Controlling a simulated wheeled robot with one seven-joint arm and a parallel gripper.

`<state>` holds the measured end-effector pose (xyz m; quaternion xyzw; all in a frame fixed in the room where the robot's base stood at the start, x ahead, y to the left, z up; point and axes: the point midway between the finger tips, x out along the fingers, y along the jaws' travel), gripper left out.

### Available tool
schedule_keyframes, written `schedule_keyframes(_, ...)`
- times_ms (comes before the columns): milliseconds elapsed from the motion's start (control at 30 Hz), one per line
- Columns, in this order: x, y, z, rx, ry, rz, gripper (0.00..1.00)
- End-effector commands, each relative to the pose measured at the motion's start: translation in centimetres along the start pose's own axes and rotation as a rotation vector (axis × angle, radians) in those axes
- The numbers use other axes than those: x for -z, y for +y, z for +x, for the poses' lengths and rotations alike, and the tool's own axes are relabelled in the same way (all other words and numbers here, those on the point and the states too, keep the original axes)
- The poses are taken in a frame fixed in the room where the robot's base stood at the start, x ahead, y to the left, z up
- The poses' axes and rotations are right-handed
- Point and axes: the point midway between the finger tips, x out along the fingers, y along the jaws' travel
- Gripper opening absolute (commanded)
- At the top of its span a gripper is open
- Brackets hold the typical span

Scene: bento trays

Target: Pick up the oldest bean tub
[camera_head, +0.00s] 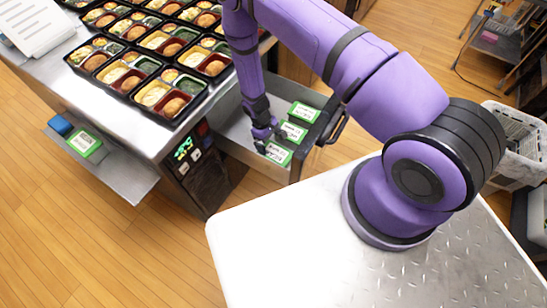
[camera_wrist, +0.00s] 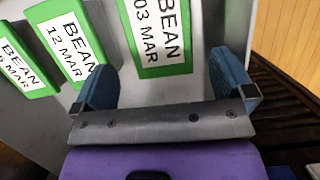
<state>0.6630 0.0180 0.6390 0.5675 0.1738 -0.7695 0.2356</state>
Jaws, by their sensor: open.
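Three green-lidded tubs with white labels lie in a row in the open drawer. In the wrist view one reads BEAN 03 MAR (camera_wrist: 158,35), the middle one BEAN 12 MAR (camera_wrist: 68,42), and the left one (camera_wrist: 18,62) is cut off, its date ending in "5 MAR" or similar. My gripper (camera_wrist: 165,82) is open and empty, its blue fingers spread to either side of the 03 MAR tub's near end. In the head view my gripper (camera_head: 263,143) is down in the drawer beside the nearest tub (camera_head: 278,153); the labels there are too small to read.
The drawer (camera_head: 232,122) has bare floor left of the tubs. Bento trays (camera_head: 166,93) cover the steel counter above. A side shelf (camera_head: 118,178) holds another green-lidded tub (camera_head: 84,142) and a blue item (camera_head: 60,125). A white crate (camera_head: 517,150) stands at right.

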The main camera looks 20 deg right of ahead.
Motion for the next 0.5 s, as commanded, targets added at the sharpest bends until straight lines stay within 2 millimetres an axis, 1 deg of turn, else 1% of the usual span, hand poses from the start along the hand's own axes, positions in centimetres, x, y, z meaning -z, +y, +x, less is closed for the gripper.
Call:
schedule_keyframes(200,-0.1,0.0,3.2,0.001,-0.003,0.001,1.0)
schedule_keyframes(300,-0.1,0.0,4.4,0.0,-0.002,0.001,1.0)
schedule_keyframes(500,-0.1,0.1,5.5,0.0,-0.001,0.001,1.0)
